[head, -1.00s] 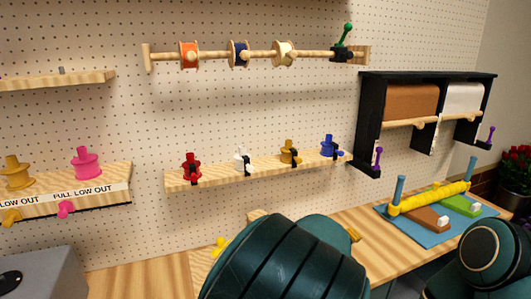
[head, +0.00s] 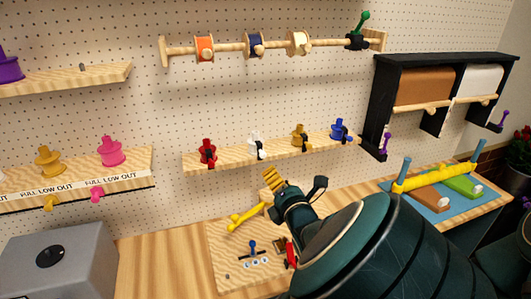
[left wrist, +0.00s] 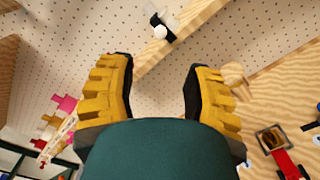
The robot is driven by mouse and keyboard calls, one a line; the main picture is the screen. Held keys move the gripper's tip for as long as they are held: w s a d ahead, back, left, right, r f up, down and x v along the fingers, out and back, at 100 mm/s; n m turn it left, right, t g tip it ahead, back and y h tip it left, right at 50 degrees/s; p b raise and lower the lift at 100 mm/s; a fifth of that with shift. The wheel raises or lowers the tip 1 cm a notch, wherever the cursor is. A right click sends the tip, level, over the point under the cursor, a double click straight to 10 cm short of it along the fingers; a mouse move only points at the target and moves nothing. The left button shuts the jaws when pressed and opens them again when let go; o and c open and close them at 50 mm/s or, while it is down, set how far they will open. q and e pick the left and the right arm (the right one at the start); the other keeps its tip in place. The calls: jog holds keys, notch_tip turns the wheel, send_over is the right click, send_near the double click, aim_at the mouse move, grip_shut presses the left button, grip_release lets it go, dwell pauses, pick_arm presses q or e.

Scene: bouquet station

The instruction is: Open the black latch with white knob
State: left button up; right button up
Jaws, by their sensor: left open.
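The black latch with white knob (head: 255,147) sits on the small wooden wall shelf (head: 225,158), between the red and yellow ones. In the left wrist view the latch (left wrist: 160,25) shows at the top middle, beyond the fingertips and apart from them. My left gripper (head: 296,184) is open and empty, below and a little right of the latch in the head view. Its two yellow-padded fingers (left wrist: 160,72) are spread wide in the left wrist view. My right gripper is not in view.
Red (head: 208,153), yellow (head: 301,137) and blue (head: 340,131) knobbed latches share the shelf. A rail with spools (head: 254,45) is above. A black roll holder (head: 384,95) hangs at the right. A wooden board with tools (head: 235,265) lies below.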

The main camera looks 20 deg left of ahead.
aim_at(264, 156)
pick_arm(q)
jog(key=x, duration=1.2)
jog(key=shift+w+a, duration=0.2)
jog(key=shift+w, duration=0.05)
grip_shut()
